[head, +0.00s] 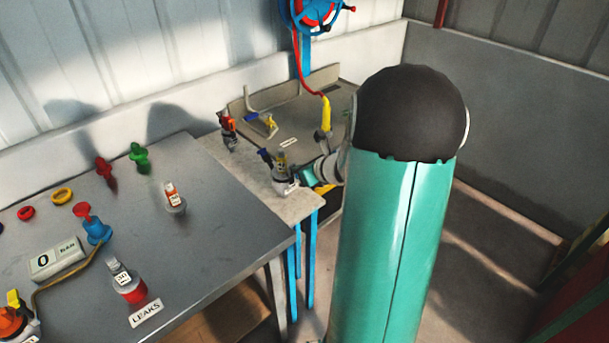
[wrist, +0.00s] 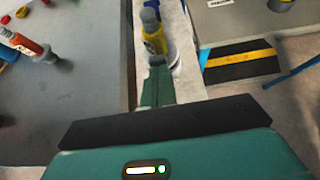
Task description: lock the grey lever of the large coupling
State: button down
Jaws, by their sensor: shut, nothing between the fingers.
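A grey coupling with a yellow band (head: 282,167) stands upright on the pale bench beside the dark table. It also shows at the top centre of the wrist view (wrist: 153,34). A dark blue handle (head: 265,156) sticks out at its upper left in the head view. I cannot clearly make out a grey lever or its position. My gripper (head: 307,175) is just right of the coupling, its green fingers shut and empty. In the wrist view the fingers (wrist: 157,85) point at the coupling's lower part; I cannot tell whether they touch it. My arm hides some of the bench behind.
A red-and-grey fitting (head: 228,128) stands further back on the pale bench. The dark table (head: 215,240) on the left carries an orange-labelled fitting (head: 174,197), a green valve (head: 140,157) and several other parts. A yellow fitting hangs on a red hose (head: 297,60) at the back.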

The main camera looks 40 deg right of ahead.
jog(key=shift+w+r, duration=0.2)
jog(key=shift+w, duration=0.15)
jog(key=shift+w+r, duration=0.15)
jog(key=shift+w, duration=0.05)
dwell(0.4)
